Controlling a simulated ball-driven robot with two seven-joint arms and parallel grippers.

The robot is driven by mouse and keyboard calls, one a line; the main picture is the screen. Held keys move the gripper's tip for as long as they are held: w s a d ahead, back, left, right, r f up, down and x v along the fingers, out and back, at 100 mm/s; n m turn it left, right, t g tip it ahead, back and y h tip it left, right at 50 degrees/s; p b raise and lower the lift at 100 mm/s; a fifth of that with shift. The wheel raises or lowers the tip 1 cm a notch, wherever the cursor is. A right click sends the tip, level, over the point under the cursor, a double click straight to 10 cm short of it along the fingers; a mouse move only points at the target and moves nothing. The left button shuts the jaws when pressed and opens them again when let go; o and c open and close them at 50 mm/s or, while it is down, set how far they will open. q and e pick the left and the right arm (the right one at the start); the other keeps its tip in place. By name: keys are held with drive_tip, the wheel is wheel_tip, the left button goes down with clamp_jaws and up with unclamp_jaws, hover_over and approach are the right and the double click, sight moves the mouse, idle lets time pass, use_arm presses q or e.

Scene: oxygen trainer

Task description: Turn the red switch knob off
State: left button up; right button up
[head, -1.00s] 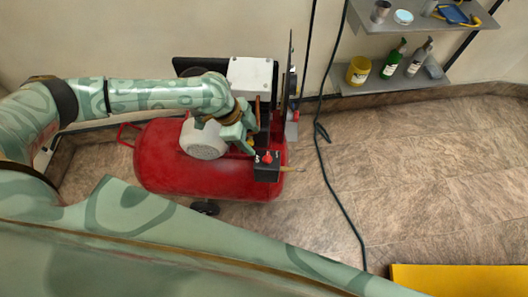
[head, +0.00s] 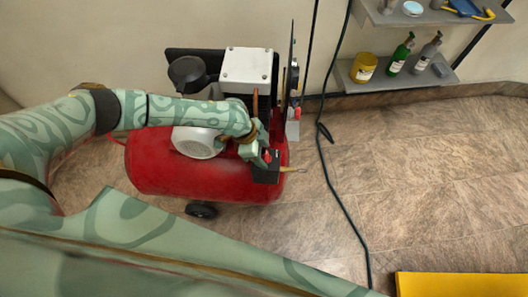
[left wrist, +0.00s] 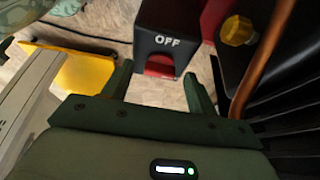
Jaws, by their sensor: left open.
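The red switch knob (left wrist: 160,66) shows in the left wrist view, set in a black switch box (left wrist: 168,28) marked OFF. In the head view the box (head: 268,172) is on the right end of the red compressor tank (head: 160,170), and the knob there is partly covered by my gripper. My left gripper (left wrist: 160,85) is open, its two fingers spread to either side of the knob and a little short of it. In the head view my left gripper (head: 262,156) is right at the box. I cannot tell whether a finger touches the knob. My right gripper is not in view.
A copper pipe (left wrist: 262,55) and a yellow cap (left wrist: 237,30) are close to the right finger in the wrist view. A dark cable (head: 340,190) runs along the floor. Shelves with bottles (head: 400,52) hang at the upper right.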

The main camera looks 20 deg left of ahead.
use_arm(q)
drive_tip(key=shift+d+f, duration=0.1)
drive_tip(key=shift+c, duration=0.4)
drive_tip(key=c, duration=0.9)
